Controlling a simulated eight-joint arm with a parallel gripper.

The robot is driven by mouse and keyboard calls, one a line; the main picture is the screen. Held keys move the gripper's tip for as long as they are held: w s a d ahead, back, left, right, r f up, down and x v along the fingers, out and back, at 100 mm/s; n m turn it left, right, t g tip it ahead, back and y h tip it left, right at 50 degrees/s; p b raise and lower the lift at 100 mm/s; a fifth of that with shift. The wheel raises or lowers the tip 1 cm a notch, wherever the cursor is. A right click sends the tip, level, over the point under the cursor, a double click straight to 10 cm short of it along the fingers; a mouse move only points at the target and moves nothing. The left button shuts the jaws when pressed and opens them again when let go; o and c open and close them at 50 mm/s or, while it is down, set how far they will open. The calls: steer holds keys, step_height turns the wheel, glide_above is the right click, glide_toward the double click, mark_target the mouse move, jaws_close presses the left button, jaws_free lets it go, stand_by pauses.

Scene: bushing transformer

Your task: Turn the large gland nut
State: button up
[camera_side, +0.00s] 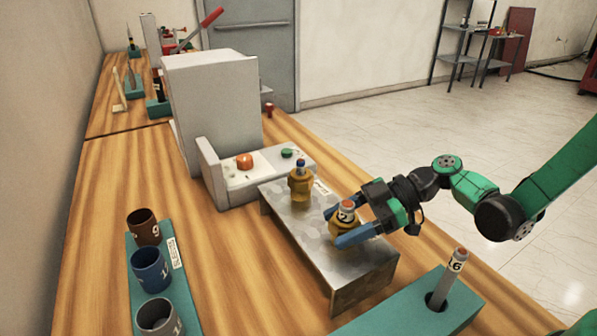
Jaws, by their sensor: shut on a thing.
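The large gland nut (343,229) is a brass-yellow fitting with a numbered red-orange top, on the near part of a grey metal plate stand (345,268). My gripper (350,220) comes in from the right and is shut on this nut, with a blue finger on each side of it. The near finger covers the nut's lower right part.
A teal block (400,318) with an upright grey peg (447,280) stands at the front right. A teal rack (178,295) with numbered cups is at the left. A white machine (215,100) with orange and green knobs stands behind the stand. Bare wood lies between rack and stand.

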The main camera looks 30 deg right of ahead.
steer(key=shift+n+g, duration=0.8)
steer(key=shift+g, duration=0.1)
steer(key=shift+n+g+y, duration=0.3)
steer(key=shift+n+g, duration=0.8)
steer(key=shift+g, duration=0.1)
steer(key=shift+n+g, duration=1.1)
steer(key=shift+g, duration=0.1)
steer(key=o, duration=1.4)
steer(key=shift+v, duration=2.95)
